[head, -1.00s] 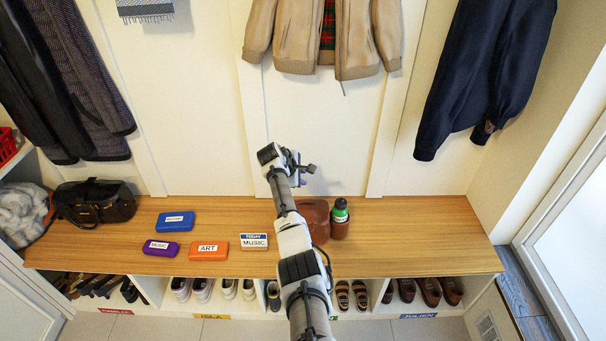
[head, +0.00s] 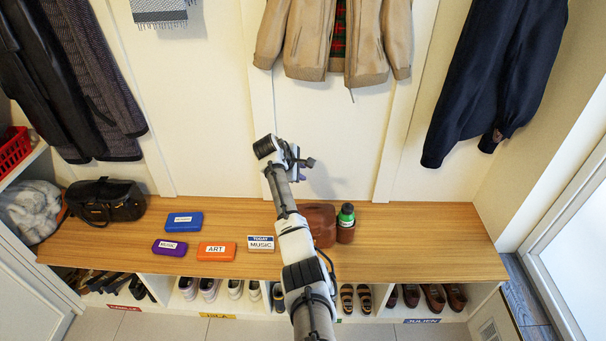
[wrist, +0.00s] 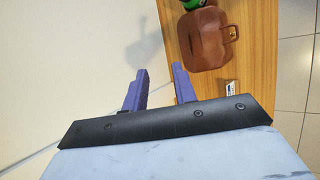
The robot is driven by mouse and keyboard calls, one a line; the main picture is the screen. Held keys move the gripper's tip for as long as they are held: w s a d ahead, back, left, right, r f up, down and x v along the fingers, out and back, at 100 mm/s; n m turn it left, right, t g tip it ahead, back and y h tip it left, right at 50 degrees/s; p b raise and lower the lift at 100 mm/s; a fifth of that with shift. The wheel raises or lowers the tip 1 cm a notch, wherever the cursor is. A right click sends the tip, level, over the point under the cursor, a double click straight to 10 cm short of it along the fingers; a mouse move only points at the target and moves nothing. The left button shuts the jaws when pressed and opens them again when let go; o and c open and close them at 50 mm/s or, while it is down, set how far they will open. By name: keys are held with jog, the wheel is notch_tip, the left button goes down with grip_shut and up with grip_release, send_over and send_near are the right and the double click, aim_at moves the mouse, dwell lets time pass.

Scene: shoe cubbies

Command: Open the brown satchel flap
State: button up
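The brown satchel (head: 321,222) sits on the wooden bench behind my arm, which hides its left part in the head view. In the wrist view the satchel (wrist: 205,42) shows with its rounded brown top and a small handle or clasp at its right side; its flap looks closed. A green-capped bottle (head: 346,212) stands in a brown holder at its right side. My gripper (wrist: 160,88) has two purple fingers spread apart with nothing between them. It is above the bench near the wall, apart from the satchel.
A "Today: Music" sign (head: 261,243) stands left of the satchel. Blue (head: 184,219), purple (head: 170,247) and orange (head: 217,251) cases lie on the bench. A black bag (head: 104,201) is at the left end. The bench's right end is clear. Coats hang above.

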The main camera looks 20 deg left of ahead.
jog(key=shift+w+r+v, duration=0.1)
jog(key=shift+w+v, duration=0.05)
jog(key=shift+v, duration=0.75)
jog(key=shift+w+r+v, duration=0.1)
jog(key=shift+w+v, duration=0.1)
jog(key=shift+v, duration=0.7)
jog(key=shift+a, duration=0.1)
jog(key=b+v, duration=0.3)
jog(key=v, duration=1.1)
jog(key=shift+b, duration=0.35)
jog(key=shift+f, duration=0.1)
